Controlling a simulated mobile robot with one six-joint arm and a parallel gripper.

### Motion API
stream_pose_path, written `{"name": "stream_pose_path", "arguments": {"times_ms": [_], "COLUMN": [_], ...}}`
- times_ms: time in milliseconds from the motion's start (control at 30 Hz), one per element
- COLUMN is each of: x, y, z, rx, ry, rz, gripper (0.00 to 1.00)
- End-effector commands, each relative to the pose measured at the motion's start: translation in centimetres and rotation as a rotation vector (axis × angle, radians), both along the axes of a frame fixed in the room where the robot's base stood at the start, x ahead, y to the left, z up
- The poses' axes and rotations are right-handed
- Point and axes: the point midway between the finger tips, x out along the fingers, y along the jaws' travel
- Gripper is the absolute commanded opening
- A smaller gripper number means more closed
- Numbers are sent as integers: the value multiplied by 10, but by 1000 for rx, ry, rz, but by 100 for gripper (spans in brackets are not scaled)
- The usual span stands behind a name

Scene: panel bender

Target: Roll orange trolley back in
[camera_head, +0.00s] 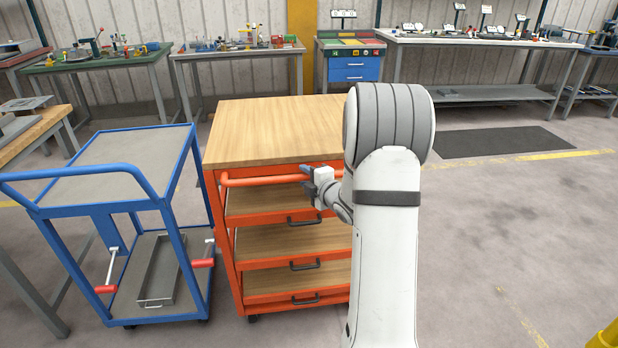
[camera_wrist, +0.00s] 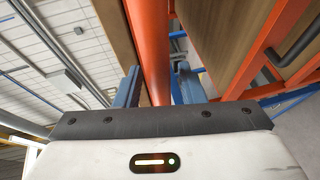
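The orange trolley (camera_head: 222,240) stands at the centre of the head view, with a wooden top (camera_head: 270,125), wooden shelves and dark pulls on its front. Its orange push bar (camera_head: 262,181) runs across the front below the top. In the wrist view the bar (camera_wrist: 152,45) passes between the two blue-grey fingers of my gripper (camera_wrist: 157,83). My arm hides the trolley's right side.
A blue cart (camera_head: 130,165) with a grey tray stands close on the trolley's left. Workbenches (camera_head: 245,52) and a blue drawer cabinet (camera_head: 352,70) line the back wall. A dark mat (camera_head: 500,142) lies on the floor at right. The floor right of my arm is mostly clear.

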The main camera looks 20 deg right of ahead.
Motion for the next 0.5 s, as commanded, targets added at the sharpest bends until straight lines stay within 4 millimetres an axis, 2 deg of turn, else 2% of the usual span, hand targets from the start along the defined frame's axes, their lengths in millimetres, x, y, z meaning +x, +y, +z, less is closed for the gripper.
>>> {"name": "stream_pose_path", "arguments": {"times_ms": [67,400,500], "x": [0,0,0], "y": [0,1,1], "z": [0,0,0], "rx": [0,0,0], "ry": [0,1,1], "rz": [0,1,1], "gripper": [29,1,0]}}
